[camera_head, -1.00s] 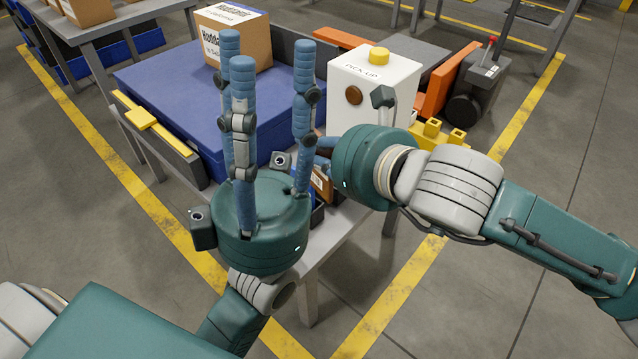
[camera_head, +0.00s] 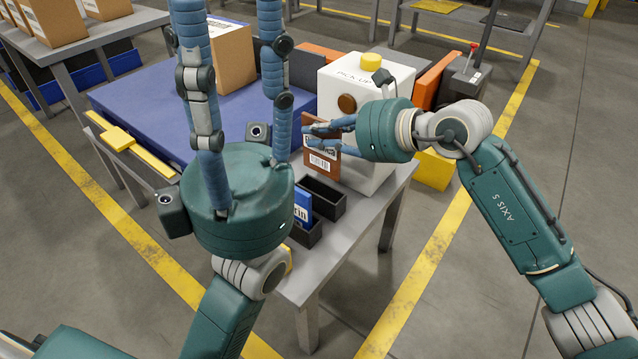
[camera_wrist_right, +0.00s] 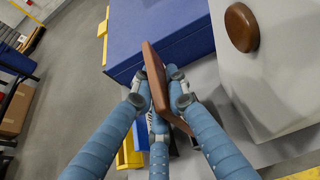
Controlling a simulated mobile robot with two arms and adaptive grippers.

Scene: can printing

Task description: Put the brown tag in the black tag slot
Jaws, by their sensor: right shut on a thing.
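The brown tag (camera_head: 322,160), with a white barcode label, is held upright by my right gripper (camera_head: 328,130). It hangs above the black tag slot (camera_head: 322,197), an open-topped black holder at the table's near corner that looks empty. In the right wrist view the brown tag (camera_wrist_right: 156,80) is pinched between the blue fingers of my right gripper (camera_wrist_right: 162,85) and seen nearly edge-on. My left gripper (camera_head: 232,30) points up with its blue fingers spread and empty; its palm hides part of the table and holders.
A blue tag (camera_head: 303,205) stands in another black holder (camera_head: 308,233) nearer to me. The white machine (camera_head: 372,95) with a brown button (camera_head: 347,104) stands just behind the tag.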

